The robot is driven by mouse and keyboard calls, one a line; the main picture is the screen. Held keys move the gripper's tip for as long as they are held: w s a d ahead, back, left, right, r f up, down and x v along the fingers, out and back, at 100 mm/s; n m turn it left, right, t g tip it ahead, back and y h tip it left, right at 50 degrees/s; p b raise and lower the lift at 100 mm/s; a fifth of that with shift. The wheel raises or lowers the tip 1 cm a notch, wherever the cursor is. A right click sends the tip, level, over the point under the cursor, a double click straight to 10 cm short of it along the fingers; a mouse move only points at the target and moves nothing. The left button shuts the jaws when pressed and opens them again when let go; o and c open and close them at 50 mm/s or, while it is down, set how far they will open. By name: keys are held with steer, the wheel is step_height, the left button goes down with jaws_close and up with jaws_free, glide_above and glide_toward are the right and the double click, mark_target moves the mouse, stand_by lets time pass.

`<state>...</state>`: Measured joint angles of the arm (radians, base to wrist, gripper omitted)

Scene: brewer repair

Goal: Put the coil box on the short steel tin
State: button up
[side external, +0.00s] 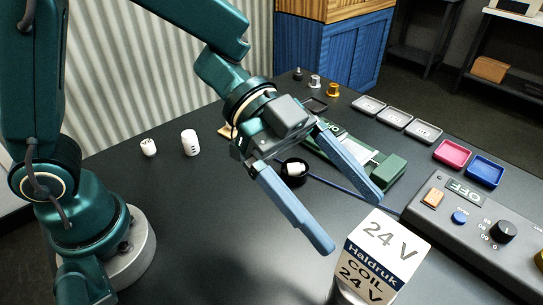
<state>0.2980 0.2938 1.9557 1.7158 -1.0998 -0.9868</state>
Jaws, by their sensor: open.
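The coil box (377,262), white with a dark blue band and "24 V" and "Haldruk COIL" lettering, stands at the bottom edge in the side external view. A grey metallic curved surface (344,293) shows below its left side. It looks like the short steel tin, but the frame edge cuts it off, and I cannot tell whether the box rests fully on it. My gripper (349,219) is open, its two blue fingers spread wide and empty. The fingertips are just behind and left of the box in the picture, with no clear contact.
A grey control panel (478,232) marked OFF stands at right. Pink (452,153) and blue (484,170) trays and grey trays (395,118) line the far edge. A green device (385,175) and black round dish (293,172) lie behind my fingers. White cylinders (190,142) stand left.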

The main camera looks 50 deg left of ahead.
steer(key=shift+v, duration=0.95)
steer(key=w+a+r+n+t+y, duration=0.4)
steer(key=w+a+r+n+t, duration=0.25)
steer(key=w+t, duration=0.45)
steer(key=a+n+t+y, duration=0.3)
steer(key=a+n+y, duration=0.25)
steer(key=a, duration=0.35)
steer(key=s+a+f+n+g+y, duration=0.4)
steer(key=s+a+n+y, duration=0.15)
steer(key=s+a, duration=0.2)
steer(key=s+d+f+g+h, duration=0.1)
steer(key=s+d+f+g, duration=0.2)
steer(key=s, duration=0.6)
steer(key=shift+s+f+g+h, duration=0.3)
steer(key=shift+s+f+g, duration=0.1)
steer(key=shift+f+g, duration=0.3)
